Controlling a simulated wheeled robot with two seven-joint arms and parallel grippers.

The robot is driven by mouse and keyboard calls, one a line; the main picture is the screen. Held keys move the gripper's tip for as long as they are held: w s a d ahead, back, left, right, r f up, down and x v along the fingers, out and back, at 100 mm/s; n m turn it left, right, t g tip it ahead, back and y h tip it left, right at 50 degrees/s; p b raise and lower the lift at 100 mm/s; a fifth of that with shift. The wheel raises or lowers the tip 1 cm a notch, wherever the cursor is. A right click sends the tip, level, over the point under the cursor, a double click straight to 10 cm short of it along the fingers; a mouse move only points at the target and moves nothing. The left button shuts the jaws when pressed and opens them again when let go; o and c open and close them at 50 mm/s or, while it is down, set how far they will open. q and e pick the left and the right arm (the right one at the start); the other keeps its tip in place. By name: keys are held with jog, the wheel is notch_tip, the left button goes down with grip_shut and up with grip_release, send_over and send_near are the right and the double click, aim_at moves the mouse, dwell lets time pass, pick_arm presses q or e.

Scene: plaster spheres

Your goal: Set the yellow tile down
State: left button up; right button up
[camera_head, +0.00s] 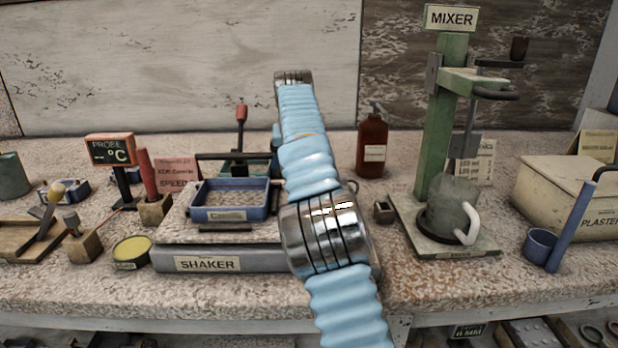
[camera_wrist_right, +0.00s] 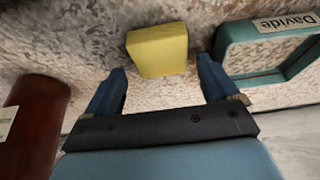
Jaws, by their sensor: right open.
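The yellow tile (camera_wrist_right: 158,50) is a small block resting on the speckled bench top in the right wrist view. My right gripper (camera_wrist_right: 163,88) is open, with its two dark blue fingers apart. The tile lies beyond the fingertips, roughly centred between them, and I see no finger closed on it. In the head view my right arm in its light blue sleeve runs up the middle of the bench. There the tile does not show, and the arm hides part of the bench. My left gripper is not in view.
A teal tray labelled Davide (camera_wrist_right: 268,54) is close on the right in the wrist view. A red bottle (camera_head: 373,145) stands behind the arm. The shaker (camera_head: 215,262) is left of the arm, and the mixer (camera_head: 445,130) is to the right.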

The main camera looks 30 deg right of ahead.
jog(key=shift+w+f, duration=0.2)
jog(key=shift+f, duration=0.25)
jog(key=shift+a, duration=0.1)
jog(key=shift+c, duration=0.3)
